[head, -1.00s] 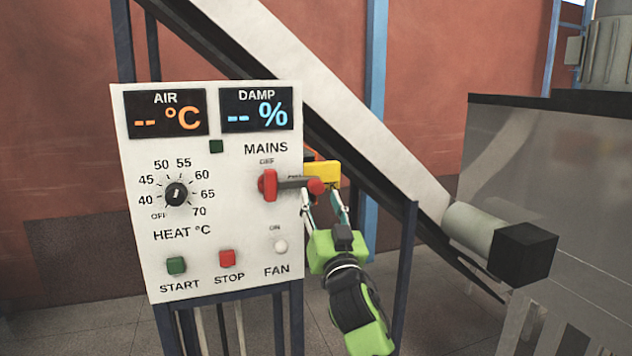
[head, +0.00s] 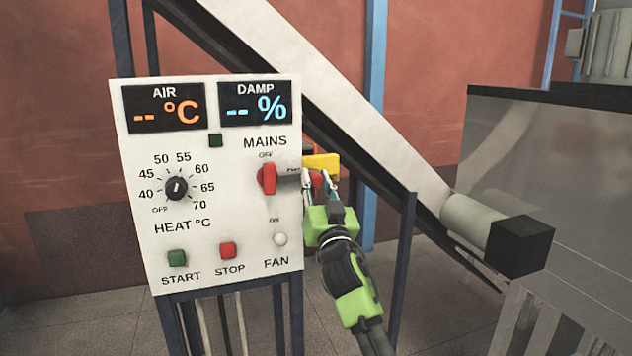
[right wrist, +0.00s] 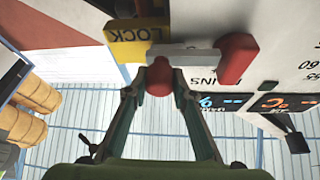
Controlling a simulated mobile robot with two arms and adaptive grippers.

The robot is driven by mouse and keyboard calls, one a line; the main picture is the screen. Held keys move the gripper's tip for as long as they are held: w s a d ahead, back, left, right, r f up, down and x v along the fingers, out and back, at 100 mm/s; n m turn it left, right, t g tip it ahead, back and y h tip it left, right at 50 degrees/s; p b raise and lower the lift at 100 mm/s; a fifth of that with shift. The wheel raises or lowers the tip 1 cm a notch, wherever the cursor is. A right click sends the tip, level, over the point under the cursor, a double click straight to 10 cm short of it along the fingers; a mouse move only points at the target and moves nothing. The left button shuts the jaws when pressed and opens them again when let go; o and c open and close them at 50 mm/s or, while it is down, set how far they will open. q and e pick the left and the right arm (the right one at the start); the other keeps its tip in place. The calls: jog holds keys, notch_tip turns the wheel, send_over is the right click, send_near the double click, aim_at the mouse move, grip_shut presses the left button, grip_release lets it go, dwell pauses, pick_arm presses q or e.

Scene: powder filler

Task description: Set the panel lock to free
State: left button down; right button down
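The panel lock is at the right edge of the white control panel (head: 215,275). It shows a yellow plate (head: 322,163) reading LOCK in the right wrist view (right wrist: 125,52), a grey bar (head: 288,180) and a red ball knob (head: 317,181). The bar lies across to the red MAINS handle (head: 267,179). My right gripper (head: 320,180) has its fingertips on either side of the knob. The knob also shows between them in the right wrist view (right wrist: 160,78). I cannot tell whether both fingers press on it. My left gripper is out of view.
The HEAT dial (head: 176,188), green START button (head: 177,258), red STOP button (head: 227,250) and white FAN button (head: 280,239) are on the panel. A slanted dark beam (head: 350,155) runs behind my right gripper. A grey machine (head: 570,160) stands at the right.

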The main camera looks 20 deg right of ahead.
jog(key=d, duration=0.3)
jog(key=shift+w+d+p, duration=0.1)
jog(key=shift+d+p, duration=0.1)
jog(key=shift+p, duration=0.1)
jog(key=c, duration=2)
grip_release()
jog(key=shift+a, duration=0.1)
jog(key=shift+c, duration=0.2)
jog(key=o, duration=0.3)
jog(key=shift+o, duration=0.2)
jog(key=shift+d, duration=0.25)
jog(key=shift+a, duration=0.1)
jog(key=v, duration=1.2)
